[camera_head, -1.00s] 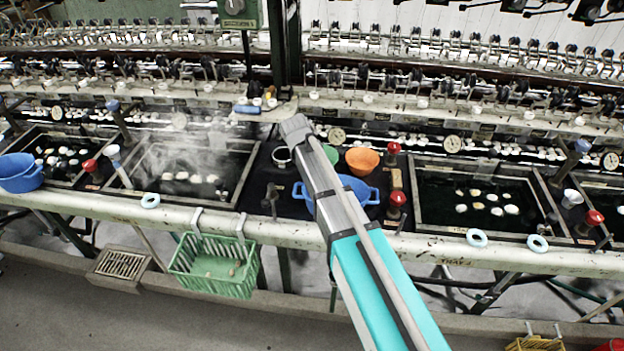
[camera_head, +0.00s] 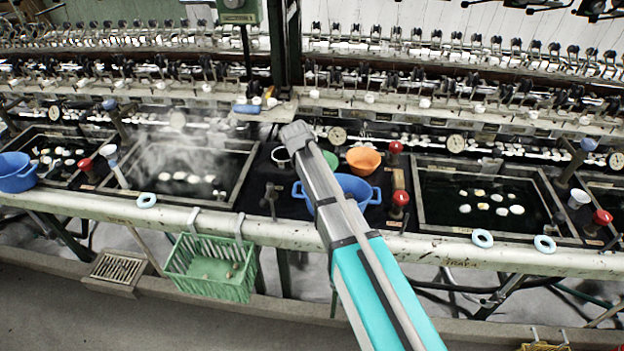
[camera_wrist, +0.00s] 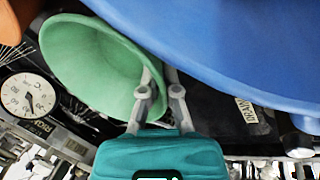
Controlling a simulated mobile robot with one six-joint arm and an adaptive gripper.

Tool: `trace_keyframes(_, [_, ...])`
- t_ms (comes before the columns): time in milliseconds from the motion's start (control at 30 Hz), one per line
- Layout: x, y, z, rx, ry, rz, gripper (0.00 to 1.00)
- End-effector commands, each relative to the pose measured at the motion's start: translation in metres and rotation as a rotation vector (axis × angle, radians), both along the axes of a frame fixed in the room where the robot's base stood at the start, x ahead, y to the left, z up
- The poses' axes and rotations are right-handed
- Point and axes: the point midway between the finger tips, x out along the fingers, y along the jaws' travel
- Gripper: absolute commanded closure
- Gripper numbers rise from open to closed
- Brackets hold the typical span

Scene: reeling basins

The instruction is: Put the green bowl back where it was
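The green bowl (camera_head: 331,160) shows in the head view between my arm and the orange bowl, partly hidden by my arm. In the wrist view the green bowl (camera_wrist: 98,68) fills the upper left, its inside facing the camera. My gripper (camera_wrist: 158,72) has its fingers close together at the bowl's right rim, one over the inside and one outside, and looks shut on that rim. My gripper's fingers are hidden in the head view. I cannot tell whether the bowl rests on the dark surface or hangs just above it.
A blue two-handled basin (camera_head: 357,188) stands close to the green bowl and fills the wrist view's upper right. An orange bowl (camera_head: 362,160) is beside it. Red-topped knobs (camera_head: 400,198) stand to the right. Water basins with cocoons lie on both sides. A round dial (camera_wrist: 28,97) is near the bowl.

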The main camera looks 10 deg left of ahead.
Motion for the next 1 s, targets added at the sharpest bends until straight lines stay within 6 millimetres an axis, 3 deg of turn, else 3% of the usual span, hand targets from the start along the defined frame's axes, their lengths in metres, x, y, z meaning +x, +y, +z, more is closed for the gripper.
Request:
trace_keyframes(600, [0.0002, -0.0002, -0.0091, 0.0, 0.0, 0.0, 1.0])
trace_keyframes(833, [0.0001, -0.0002, -0.0077, 0.0, 0.0, 0.0, 0.57])
trace_keyframes(1000, [0.0001, -0.0001, -0.0077, 0.0, 0.0, 0.0, 0.57])
